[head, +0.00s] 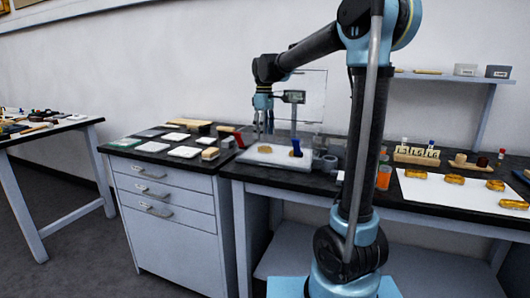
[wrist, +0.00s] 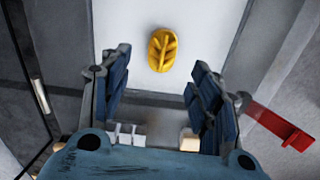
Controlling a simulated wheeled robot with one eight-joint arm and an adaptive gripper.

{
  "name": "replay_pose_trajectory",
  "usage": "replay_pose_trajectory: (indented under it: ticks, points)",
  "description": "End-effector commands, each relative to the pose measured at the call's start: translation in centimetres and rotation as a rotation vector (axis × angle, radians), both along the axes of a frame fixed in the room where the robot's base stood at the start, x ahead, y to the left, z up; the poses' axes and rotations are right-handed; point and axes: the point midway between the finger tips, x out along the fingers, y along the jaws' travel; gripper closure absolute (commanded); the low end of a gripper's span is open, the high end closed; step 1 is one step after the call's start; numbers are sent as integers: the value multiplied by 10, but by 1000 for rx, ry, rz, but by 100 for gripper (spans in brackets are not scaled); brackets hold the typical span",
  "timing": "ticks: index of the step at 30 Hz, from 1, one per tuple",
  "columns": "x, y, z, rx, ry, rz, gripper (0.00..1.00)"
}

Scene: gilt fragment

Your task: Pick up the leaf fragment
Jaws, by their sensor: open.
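The leaf fragment (wrist: 161,49) is a gold oval piece with raised leaf veins. It lies on a white board, ahead of my gripper in the wrist view. In the head view, a small gold piece (head: 265,149), which looks like this fragment, lies on the white board (head: 283,160) on the dark bench. My gripper (wrist: 157,75) is open and empty, its two blue fingers spread to either side below the fragment in the picture. In the head view my gripper (head: 263,130) points down above the board, apart from the gold piece.
A blue upright item (head: 297,146) with gold on it stands at the board's right. A red item (wrist: 285,130) is right of my gripper in the wrist view. White tiles (head: 184,152) lie on the left cabinet. More gold pieces (head: 454,180) lie on a white sheet at right.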

Motion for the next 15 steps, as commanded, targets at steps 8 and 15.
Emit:
replay_pose_trajectory:
  ticks: [8, 15]
  points:
    - [0, -1, -17, 0, 0, 0, 44]
    - [-2, -3, -48, 0, 0, 1, 44]
